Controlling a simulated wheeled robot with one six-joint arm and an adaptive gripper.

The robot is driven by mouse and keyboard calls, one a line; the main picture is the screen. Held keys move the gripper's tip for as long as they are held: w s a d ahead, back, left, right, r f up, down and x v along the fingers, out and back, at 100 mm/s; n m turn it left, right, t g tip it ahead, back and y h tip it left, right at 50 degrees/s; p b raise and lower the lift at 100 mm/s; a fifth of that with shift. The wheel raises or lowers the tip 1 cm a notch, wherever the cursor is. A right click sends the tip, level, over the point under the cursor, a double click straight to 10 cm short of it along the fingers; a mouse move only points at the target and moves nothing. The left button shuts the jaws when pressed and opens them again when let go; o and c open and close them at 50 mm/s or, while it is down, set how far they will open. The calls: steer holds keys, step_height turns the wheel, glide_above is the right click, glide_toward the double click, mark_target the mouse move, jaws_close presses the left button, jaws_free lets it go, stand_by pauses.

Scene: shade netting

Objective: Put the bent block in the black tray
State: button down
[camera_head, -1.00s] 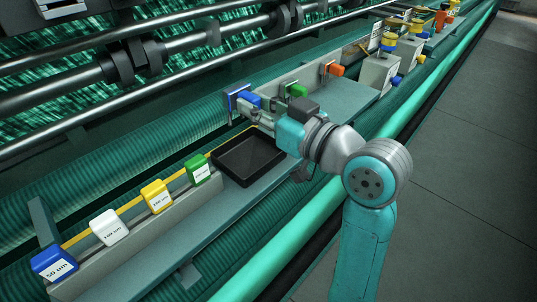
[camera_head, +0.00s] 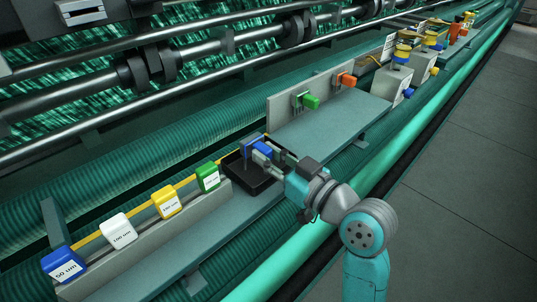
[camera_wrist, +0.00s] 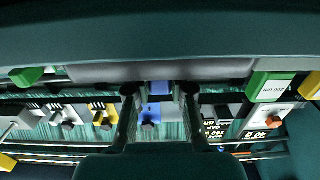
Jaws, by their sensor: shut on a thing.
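My gripper (camera_head: 264,152) is shut on a blue block (camera_head: 262,147) with a flat plate at its end. I take it for the bent block, though the fingers hide much of its shape. The block is over the black tray (camera_head: 236,172), which sits on the grey-green ledge. I cannot tell whether the block touches the tray. In the wrist view my gripper (camera_wrist: 159,92) shows two dark fingers with blue between them, the block (camera_wrist: 160,88).
A green block (camera_head: 311,101) and an orange block (camera_head: 346,80) are on the upright panel (camera_head: 285,108) behind. Labelled blue, white, yellow and green blocks (camera_head: 208,177) line the left rail. The ledge (camera_head: 335,125) right of the tray is clear.

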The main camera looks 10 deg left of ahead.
steer(key=shift+f, duration=0.1)
steer(key=c, duration=1)
jaws_free()
steer(key=v, duration=1.2)
